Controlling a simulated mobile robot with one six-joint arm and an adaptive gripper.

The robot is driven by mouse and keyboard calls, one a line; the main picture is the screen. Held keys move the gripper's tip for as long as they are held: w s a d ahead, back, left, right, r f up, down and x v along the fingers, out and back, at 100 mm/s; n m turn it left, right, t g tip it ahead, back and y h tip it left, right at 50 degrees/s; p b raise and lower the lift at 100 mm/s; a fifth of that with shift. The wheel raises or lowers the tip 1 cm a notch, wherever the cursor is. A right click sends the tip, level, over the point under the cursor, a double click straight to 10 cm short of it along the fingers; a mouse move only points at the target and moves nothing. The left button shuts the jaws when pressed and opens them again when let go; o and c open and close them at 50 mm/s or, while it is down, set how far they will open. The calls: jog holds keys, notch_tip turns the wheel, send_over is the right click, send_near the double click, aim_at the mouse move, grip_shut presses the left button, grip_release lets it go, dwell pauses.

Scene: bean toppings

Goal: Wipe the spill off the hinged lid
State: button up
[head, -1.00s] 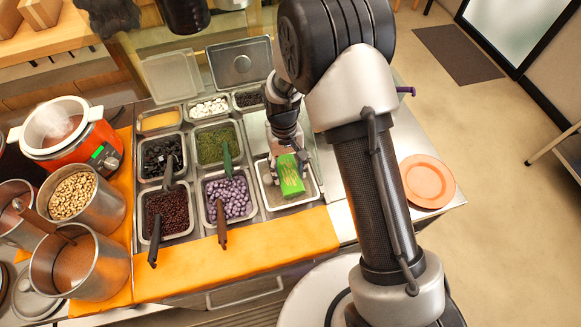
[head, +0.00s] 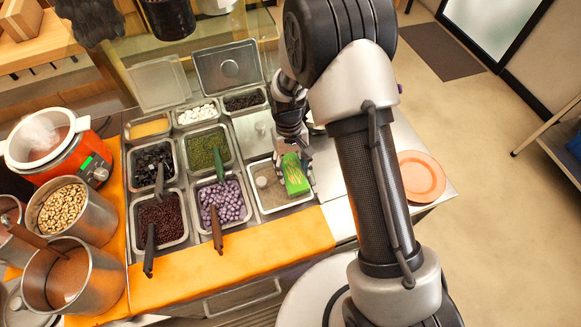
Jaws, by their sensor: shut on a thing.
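My gripper (head: 292,146) is shut on a green block with a yellowish pattern (head: 294,174). It holds the block over the right edge of the front right bin (head: 264,209); I cannot tell whether they touch. A raised steel lid with a knob (head: 228,66) stands at the back of the counter. A paler raised lid (head: 156,84) is left of it. A flat steel cover with a small knob (head: 250,142) lies behind the front right bin, partly hidden by my gripper. I cannot make out a spill on any lid.
Bins of purple beans (head: 222,203), dark red beans (head: 163,219) and green topping (head: 207,149) sit left, with handles sticking up. An orange cooker (head: 72,165) and steel pots (head: 70,208) stand far left. An orange plate (head: 421,177) lies right.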

jog(key=shift+w+d, duration=0.1)
jog(key=shift+d, duration=0.1)
jog(key=shift+w+r+p, duration=0.1)
jog(key=shift+r+p, duration=0.55)
jog(key=shift+r, duration=0.2)
jog(key=r+p, duration=0.2)
jog(key=r, duration=0.1)
jog(key=shift+d+r, duration=0.1)
jog(key=shift+d, duration=0.1)
notch_tip(320, 180, up, 2)
jog(key=shift+r+p, duration=0.1)
jog(key=shift+p, duration=0.7)
jog(key=shift+a+r+p, duration=0.1)
jog(key=shift+r+p, duration=0.25)
jog(key=shift+r, duration=0.15)
